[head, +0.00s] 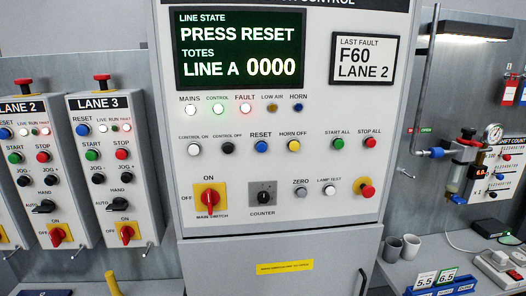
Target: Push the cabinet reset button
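The grey control cabinet (330,205) fills the middle of the head view. Its blue reset button (261,146) sits in the button row under the label RESET, between the black control-off button (228,147) and the yellow horn-off button (294,146). The dark display (240,48) reads "LINE STATE PRESS RESET" and "TOTES LINE A 0000". My gripper is not in view, and nothing covers the reset button.
Lane 2 (32,165) and Lane 3 (113,165) boxes at left also carry blue reset buttons. A red emergency knob (367,190) sticks out at the cabinet's lower right. A yellow post (113,284) stands at the bottom left. Cups (393,248) stand on the right bench.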

